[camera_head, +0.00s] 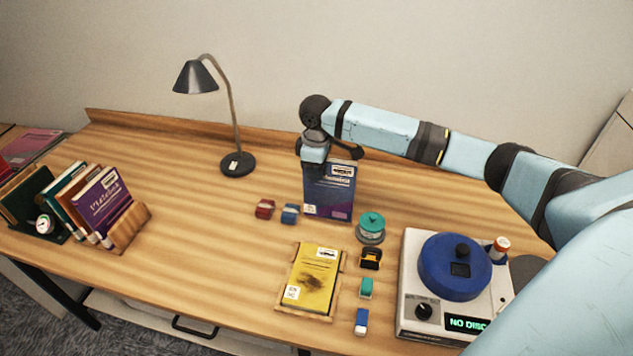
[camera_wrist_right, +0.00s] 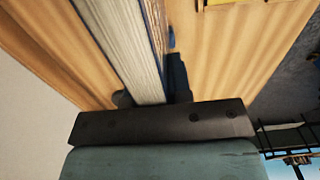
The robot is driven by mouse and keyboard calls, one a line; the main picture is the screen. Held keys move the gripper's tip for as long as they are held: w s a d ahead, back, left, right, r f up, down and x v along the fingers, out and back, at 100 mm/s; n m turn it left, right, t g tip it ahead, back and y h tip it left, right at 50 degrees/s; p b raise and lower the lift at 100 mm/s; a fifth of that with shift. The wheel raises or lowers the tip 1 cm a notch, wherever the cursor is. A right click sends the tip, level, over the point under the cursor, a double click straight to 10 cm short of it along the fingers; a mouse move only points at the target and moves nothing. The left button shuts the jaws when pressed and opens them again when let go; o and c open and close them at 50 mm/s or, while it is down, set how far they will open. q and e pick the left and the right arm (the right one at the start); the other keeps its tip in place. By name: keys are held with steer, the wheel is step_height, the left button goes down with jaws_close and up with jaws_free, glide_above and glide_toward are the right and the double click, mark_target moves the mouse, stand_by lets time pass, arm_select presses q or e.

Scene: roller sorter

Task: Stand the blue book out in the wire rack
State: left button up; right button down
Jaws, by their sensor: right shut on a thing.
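The blue book (camera_head: 328,192) stands upright near the middle of the desk in the head view, its cover facing me. My right gripper (camera_head: 329,158) is shut on its top edge. In the right wrist view the book's pale page edges (camera_wrist_right: 128,45) run between the two dark fingers (camera_wrist_right: 150,94). I cannot tell whether the book's lower edge touches the desk. I cannot make out a wire rack in the head view. Dark wire-like bars (camera_wrist_right: 285,135) show at the right of the wrist view; I cannot tell what they belong to. My left gripper is not in view.
A yellow book (camera_head: 312,279) lies on a wooden stand in front. A row of books (camera_head: 101,199) stands in a wooden holder at left. Small blocks, a teal round item (camera_head: 371,226) and a disc machine (camera_head: 409,268) are nearby. A lamp (camera_head: 237,163) stands behind.

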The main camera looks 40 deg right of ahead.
mark_target(316, 183)
steer(key=shift+f, duration=2.25)
steer(key=shift+f+p, duration=0.1)
steer(key=shift+p, duration=0.2)
steer(key=c, duration=1.1)
jaws_free()
steer(key=shift+o, duration=0.2)
